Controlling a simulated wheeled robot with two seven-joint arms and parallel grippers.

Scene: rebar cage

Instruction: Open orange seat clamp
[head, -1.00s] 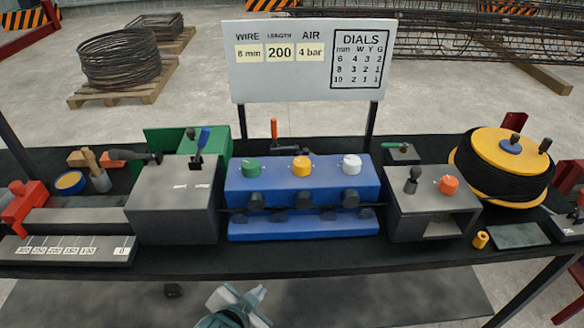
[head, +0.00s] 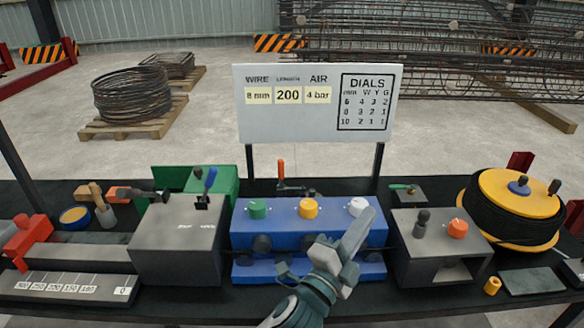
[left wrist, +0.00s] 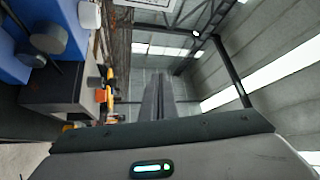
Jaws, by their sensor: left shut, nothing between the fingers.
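A clamp with an upright orange handle (head: 281,173) stands behind the blue dial block (head: 246,232). Its dark base shows just above the block. Another clamp with an orange handle (head: 124,193) lies level at the left, by the green box (head: 222,186); I cannot tell which is the seat clamp. My left gripper (head: 362,226) is shut and empty. It appears in front of the blue block's right part, pointing up, apart from both clamps. Its closed fingers show in the left wrist view (left wrist: 158,98). My right gripper is not in view.
A sign board (head: 318,105) on two posts rises behind the blue block. A grey housing (head: 178,245) stands at left and a grey box (head: 430,240) with an orange knob at right. A yellow cable reel (head: 512,190) stands far right.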

